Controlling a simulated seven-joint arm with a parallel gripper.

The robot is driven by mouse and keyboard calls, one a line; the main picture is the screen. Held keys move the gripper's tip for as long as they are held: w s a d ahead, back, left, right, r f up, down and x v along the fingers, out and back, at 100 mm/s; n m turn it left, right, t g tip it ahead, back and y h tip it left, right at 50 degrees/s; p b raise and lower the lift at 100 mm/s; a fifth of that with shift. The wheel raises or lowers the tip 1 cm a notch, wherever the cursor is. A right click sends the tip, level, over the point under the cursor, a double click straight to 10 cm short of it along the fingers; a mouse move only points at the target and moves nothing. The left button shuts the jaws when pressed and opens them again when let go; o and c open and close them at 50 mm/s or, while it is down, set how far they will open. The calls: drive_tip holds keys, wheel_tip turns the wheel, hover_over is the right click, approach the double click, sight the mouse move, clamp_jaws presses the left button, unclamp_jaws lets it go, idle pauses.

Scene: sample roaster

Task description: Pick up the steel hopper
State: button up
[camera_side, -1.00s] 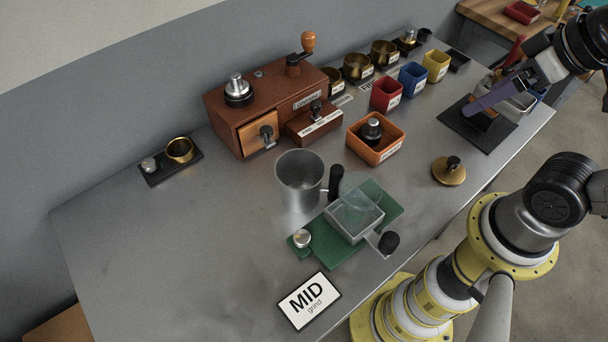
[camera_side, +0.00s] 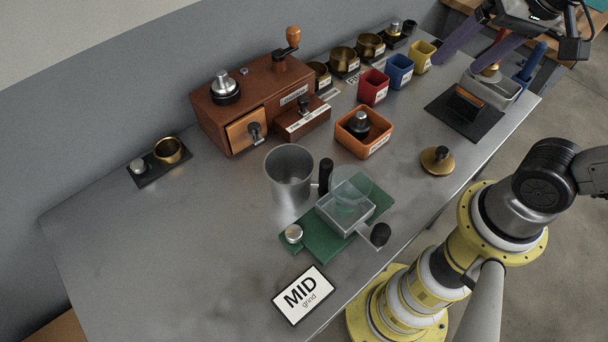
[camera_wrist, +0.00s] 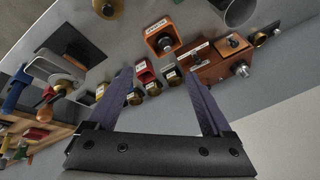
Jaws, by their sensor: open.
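A tall open steel vessel (camera_side: 288,178) with a black handle stands on the bench, left of the green base. A smaller steel-topped piece with a black base (camera_side: 225,88) sits on the wooden grinder (camera_side: 222,112). No label shows which of the two is the steel hopper. In the wrist view the vessel shows in part at the top edge (camera_wrist: 240,12), and the steel-topped piece (camera_wrist: 242,70) is beside the grinder's drawer. My gripper (camera_side: 480,55), with purple fingers, is open and empty above the bench's far right end, well away from both.
An orange box (camera_side: 370,133) holds a black-and-steel piece. Red (camera_side: 373,88), blue (camera_side: 399,70) and yellow (camera_side: 422,56) cups stand in a row behind. The bench's front left is clear.

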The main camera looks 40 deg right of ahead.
drive_tip(key=w+a+m+g, duration=0.3)
drive_tip(key=w+a+m, duration=0.1)
drive_tip(key=w+a, duration=0.4)
drive_tip(key=n+g, duration=0.2)
hover_over(323, 161)
wheel_tip(323, 161, down, 7)
wheel_tip(323, 161, down, 13)
drive_tip(key=shift+f, duration=0.2)
clamp_jaws()
